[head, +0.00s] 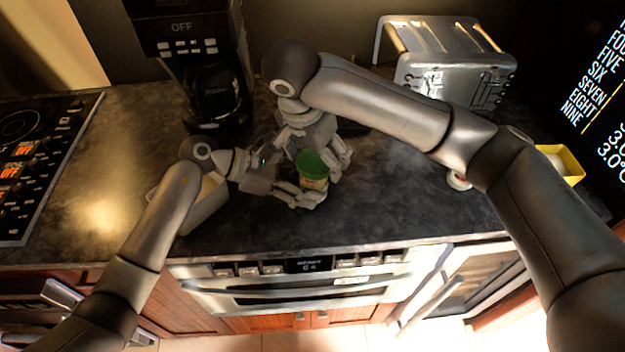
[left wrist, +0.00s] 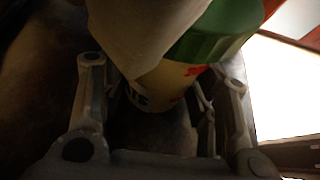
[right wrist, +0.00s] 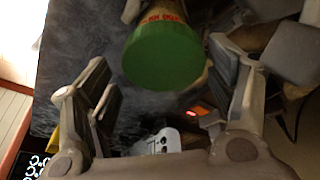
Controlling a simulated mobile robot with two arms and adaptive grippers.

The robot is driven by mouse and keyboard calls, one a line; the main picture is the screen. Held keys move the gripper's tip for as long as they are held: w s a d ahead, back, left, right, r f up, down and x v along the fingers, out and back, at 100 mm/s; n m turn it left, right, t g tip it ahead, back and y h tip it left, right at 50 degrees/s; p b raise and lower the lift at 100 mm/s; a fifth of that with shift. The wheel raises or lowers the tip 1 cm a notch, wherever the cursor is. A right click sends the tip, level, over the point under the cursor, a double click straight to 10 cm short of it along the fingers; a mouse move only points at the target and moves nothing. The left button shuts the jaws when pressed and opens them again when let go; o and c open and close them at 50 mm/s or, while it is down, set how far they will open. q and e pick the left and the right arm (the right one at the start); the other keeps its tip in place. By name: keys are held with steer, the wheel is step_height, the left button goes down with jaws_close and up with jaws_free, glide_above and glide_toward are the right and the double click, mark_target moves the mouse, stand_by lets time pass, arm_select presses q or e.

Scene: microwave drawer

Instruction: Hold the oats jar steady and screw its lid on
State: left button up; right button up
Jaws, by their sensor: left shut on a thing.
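The oats jar (head: 313,185) stands upright on the dark counter, near its front edge. The green lid (head: 312,163) sits on top of it; I cannot tell how tight it is. My left gripper (head: 300,197) is shut on the jar's body, low down; in the left wrist view the jar (left wrist: 160,90) is between its fingers, with the lid (left wrist: 222,30) above. My right gripper (head: 326,156) is over the jar. In the right wrist view its fingers are open, one to each side of the lid (right wrist: 163,55), with gaps visible.
A coffee maker (head: 213,90) stands behind on the left and a silver toaster (head: 455,65) at the back right. A cooktop (head: 35,160) is at far left. A yellow box (head: 562,163) sits far right. The counter right of the jar is mostly clear.

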steer(key=shift+a, duration=0.15)
steer(key=shift+n, duration=0.4)
steer(key=n, duration=0.2)
steer(key=n+y, duration=0.1)
steer(key=shift+s+a+n, duration=0.2)
steer(key=shift+n, duration=0.2)
steer(key=n+y, duration=0.1)
steer(key=n, duration=0.2)
steer(key=shift+w+d+t, duration=0.1)
steer(key=shift+t, duration=0.2)
steer(key=n+y, duration=0.1)
steer(key=n, duration=0.5)
steer(key=shift+y, duration=0.4)
steer(key=n+g+y, duration=0.1)
steer(key=n, duration=0.4)
steer(key=n+g, duration=0.1)
steer(key=n, duration=0.3)
steer(key=shift+n, duration=0.3)
